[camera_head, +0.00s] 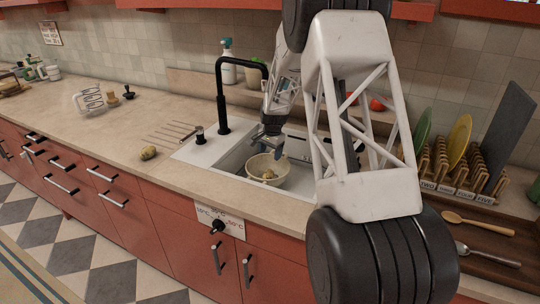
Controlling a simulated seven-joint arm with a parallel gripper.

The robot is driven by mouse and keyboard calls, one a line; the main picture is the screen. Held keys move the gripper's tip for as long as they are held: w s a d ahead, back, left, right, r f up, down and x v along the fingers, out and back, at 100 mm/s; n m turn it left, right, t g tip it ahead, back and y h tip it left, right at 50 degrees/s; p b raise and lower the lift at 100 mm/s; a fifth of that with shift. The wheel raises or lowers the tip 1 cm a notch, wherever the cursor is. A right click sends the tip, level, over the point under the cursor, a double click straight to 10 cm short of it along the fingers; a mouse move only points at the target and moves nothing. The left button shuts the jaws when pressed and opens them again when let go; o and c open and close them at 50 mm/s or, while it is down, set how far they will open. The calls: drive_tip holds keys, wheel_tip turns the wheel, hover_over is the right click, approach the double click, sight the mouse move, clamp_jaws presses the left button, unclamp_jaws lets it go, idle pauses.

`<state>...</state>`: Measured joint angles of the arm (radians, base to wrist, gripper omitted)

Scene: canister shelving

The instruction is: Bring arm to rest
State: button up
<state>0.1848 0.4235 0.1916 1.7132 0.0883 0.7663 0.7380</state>
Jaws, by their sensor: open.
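My arm runs down the right half of the head camera view, with its large white lattice link in front. My gripper (271,146) points down above the sink (232,160), just over a cream bowl (283,172). The jaws are open, with nothing visible between them. The bowl sits in the sink and holds a small yellowish-brown item (268,175). My arm hides the right part of the sink and some of the counter behind it.
A black faucet (221,95) rises close left of my gripper. A potato-like item (148,153) lies on the counter (110,130). A rack with plates (459,140) stands right, near a wooden spoon (475,222). The counter's left middle is mostly clear.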

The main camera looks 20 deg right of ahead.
drive_tip(key=shift+r, duration=0.1)
idle(0.7)
drive_tip(key=s+a+r+n+t, duration=0.1)
drive_tip(key=s+a+r+n, duration=0.3)
drive_tip(key=s+r, duration=0.8)
drive_tip(key=s+a+r+n, duration=0.1)
drive_tip(key=s+a+r, duration=0.4)
drive_tip(key=s+r, duration=0.65)
drive_tip(key=s+a+n, duration=0.2)
drive_tip(key=s+n, duration=0.1)
drive_tip(key=s, duration=1.3)
drive_tip(key=s+a+n, duration=0.3)
drive_tip(key=s, duration=1.3)
drive_tip(key=shift+s+a+f+t+h, duration=0.25)
drive_tip(key=shift+s+f+t+h, duration=0.1)
drive_tip(key=shift+f+t+h, duration=0.05)
